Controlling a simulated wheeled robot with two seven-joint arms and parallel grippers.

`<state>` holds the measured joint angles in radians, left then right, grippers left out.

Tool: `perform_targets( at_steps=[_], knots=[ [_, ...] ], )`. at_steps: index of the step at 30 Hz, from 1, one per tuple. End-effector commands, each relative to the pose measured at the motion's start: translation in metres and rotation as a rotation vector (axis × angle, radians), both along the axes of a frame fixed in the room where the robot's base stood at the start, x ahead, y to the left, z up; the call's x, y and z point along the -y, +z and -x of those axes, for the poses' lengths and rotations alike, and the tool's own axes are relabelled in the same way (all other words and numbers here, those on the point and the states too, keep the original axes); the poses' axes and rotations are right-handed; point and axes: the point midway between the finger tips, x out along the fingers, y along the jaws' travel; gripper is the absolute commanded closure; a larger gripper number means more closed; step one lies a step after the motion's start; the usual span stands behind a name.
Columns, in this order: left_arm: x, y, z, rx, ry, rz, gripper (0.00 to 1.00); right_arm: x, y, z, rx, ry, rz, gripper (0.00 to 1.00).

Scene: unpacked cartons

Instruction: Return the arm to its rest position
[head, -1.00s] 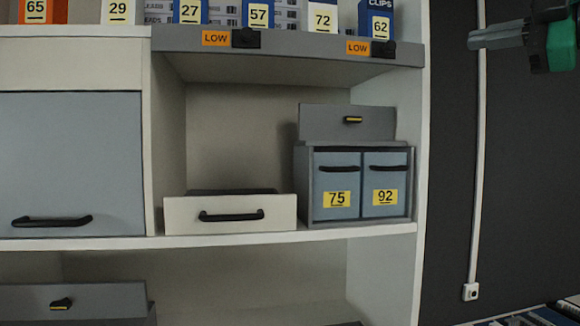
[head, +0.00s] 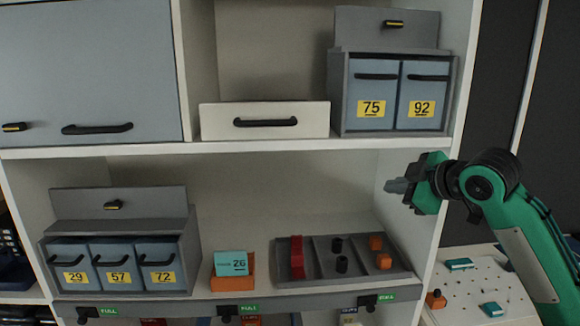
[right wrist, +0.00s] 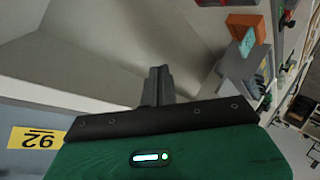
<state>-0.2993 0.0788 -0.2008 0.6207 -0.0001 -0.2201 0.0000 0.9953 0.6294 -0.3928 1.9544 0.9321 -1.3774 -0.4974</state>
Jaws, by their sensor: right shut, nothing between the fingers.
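My right gripper (head: 398,187) comes in from the right in the head view, on a green arm. Its grey fingers are together, with nothing between them, and point left in front of the shelf unit's right side panel. In the right wrist view the closed fingers (right wrist: 158,86) stick out past the green gripper body, with open space around them. My left gripper is not in view.
A cabinet with bins 75 and 92 (head: 448,65) stands on the upper shelf beside a white drawer (head: 265,133). Below are bins 29, 57 and 72 (head: 192,215), an orange holder (head: 233,284) with a card marked 26, and a divided tray (head: 321,278). A white pegboard surface (head: 470,310) lies at lower right.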

Motion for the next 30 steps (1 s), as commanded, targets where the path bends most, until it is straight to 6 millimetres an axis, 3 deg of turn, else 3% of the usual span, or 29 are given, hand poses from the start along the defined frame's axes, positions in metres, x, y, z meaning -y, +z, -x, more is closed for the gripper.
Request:
perform_targets(
  at_steps=[1, 3, 8, 15, 23, 30],
  knots=[
    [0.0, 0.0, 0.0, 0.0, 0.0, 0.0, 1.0, -0.006, -0.029, 0.002, -0.038, -0.008, -0.01, 1.0],
    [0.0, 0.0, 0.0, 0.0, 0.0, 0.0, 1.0, -0.012, -0.062, 0.007, -0.081, -0.026, -0.023, 1.0],
    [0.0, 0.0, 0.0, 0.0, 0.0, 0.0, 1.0, -0.023, -0.135, 0.024, -0.179, -0.077, -0.056, 1.0],
    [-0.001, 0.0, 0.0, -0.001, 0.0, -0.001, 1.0, -0.032, -0.233, 0.067, -0.325, -0.175, -0.111, 1.0],
    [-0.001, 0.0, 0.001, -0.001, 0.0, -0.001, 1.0, -0.033, -0.323, 0.133, -0.483, -0.318, -0.169, 1.0],
    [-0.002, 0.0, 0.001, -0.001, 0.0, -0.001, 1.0, -0.026, -0.389, 0.209, -0.629, -0.484, -0.209, 1.0]
  ],
)
